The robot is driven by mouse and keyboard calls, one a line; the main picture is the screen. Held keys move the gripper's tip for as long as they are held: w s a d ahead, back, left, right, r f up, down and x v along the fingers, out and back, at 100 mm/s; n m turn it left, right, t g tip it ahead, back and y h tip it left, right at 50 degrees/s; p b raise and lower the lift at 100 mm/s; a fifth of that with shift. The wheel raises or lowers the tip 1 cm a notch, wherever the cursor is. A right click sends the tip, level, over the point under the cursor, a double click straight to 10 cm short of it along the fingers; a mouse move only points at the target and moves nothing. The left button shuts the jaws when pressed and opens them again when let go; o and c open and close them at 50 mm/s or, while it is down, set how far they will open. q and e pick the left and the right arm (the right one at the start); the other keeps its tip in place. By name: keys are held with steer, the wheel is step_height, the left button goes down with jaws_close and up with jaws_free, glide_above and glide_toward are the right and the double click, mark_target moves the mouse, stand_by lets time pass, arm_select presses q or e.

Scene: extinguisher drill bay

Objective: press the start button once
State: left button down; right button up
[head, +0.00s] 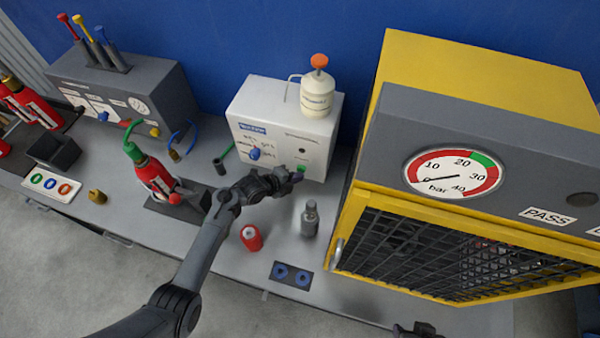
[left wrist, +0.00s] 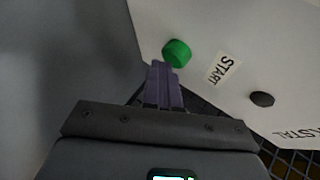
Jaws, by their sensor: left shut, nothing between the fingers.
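The green start button (left wrist: 177,53) sits on the white panel of the box, beside a START label (left wrist: 224,70) in the left wrist view. In the head view the white box (head: 262,110) stands against the blue wall, and a bit of green (head: 302,168) shows at its lower right. My left gripper (head: 294,177) is shut and empty at that corner. In the left wrist view its closed fingertips (left wrist: 162,68) are right by the button's lower edge; I cannot tell whether they touch. A dark part at the bottom edge, likely my right gripper (head: 415,329), is mostly cut off.
A yellow cage with a gauge (head: 454,173) stands close on the right. A red extinguisher (head: 156,177) is to the left. A dark knob (left wrist: 262,99) is beside the label.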

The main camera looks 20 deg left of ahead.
stand_by(0.4)
arm_select(q)
steer(key=shift+w, duration=0.15)
steer(key=shift+w+b, duration=0.35)
steer(key=shift+b, duration=0.05)
steer(key=shift+s+r, duration=0.1)
steer(key=shift+r, duration=0.05)
stand_by(0.3)
steer(key=shift+s+p, duration=0.1)
steer(key=shift+p, duration=0.2)
steer(key=shift+s, duration=0.1)
